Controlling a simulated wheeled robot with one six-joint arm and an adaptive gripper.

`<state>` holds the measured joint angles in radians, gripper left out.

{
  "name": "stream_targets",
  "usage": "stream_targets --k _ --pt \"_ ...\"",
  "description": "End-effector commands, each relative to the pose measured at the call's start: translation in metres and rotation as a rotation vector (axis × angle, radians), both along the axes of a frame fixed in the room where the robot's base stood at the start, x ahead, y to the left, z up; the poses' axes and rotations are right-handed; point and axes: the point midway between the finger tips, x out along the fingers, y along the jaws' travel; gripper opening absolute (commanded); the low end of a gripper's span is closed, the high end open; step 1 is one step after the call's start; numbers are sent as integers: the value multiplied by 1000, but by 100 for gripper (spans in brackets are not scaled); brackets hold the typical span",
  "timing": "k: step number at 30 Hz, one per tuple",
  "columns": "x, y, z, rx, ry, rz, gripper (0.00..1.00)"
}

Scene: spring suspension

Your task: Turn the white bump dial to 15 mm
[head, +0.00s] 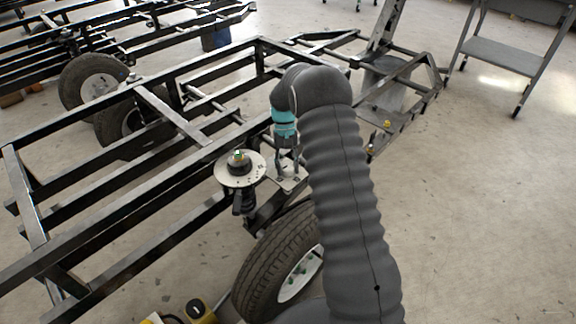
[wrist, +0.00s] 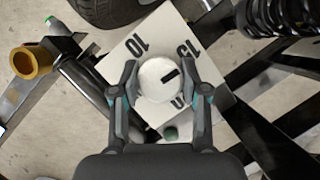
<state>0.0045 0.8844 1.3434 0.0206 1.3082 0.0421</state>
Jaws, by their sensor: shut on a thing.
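The white bump dial (wrist: 154,88) is a round white knob with a short black mark on top, in the middle of the wrist view. It sits on a square white plate (wrist: 122,62) printed with "10" at upper left, "15" at upper right and a number at lower right that my finger partly hides. The black mark points right and slightly up, below the "15". My gripper (wrist: 160,72) is shut on the dial, one finger on each side. In the head view my gripper (head: 287,158) points down over the plate (head: 291,185); the dial cannot be made out there.
A round disc on a spring post (head: 232,178) stands just left of my gripper, and a tyre (head: 270,265) is below. A brass-coloured cup (wrist: 32,63) shows at left in the wrist view. Open floor (head: 480,200) lies right.

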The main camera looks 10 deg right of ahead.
Motion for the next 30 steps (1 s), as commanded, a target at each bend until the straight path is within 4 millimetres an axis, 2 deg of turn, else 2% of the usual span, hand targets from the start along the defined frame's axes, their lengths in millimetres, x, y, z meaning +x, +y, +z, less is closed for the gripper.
stream_targets --k 20,21,23,30 --pt "4 0 2 -1 -14 56 10" --pt "4 0 2 -1 -13 56 55" --pt "3 0 2 -1 -12 56 70" --pt "2 0 1 -1 -6 56 70"
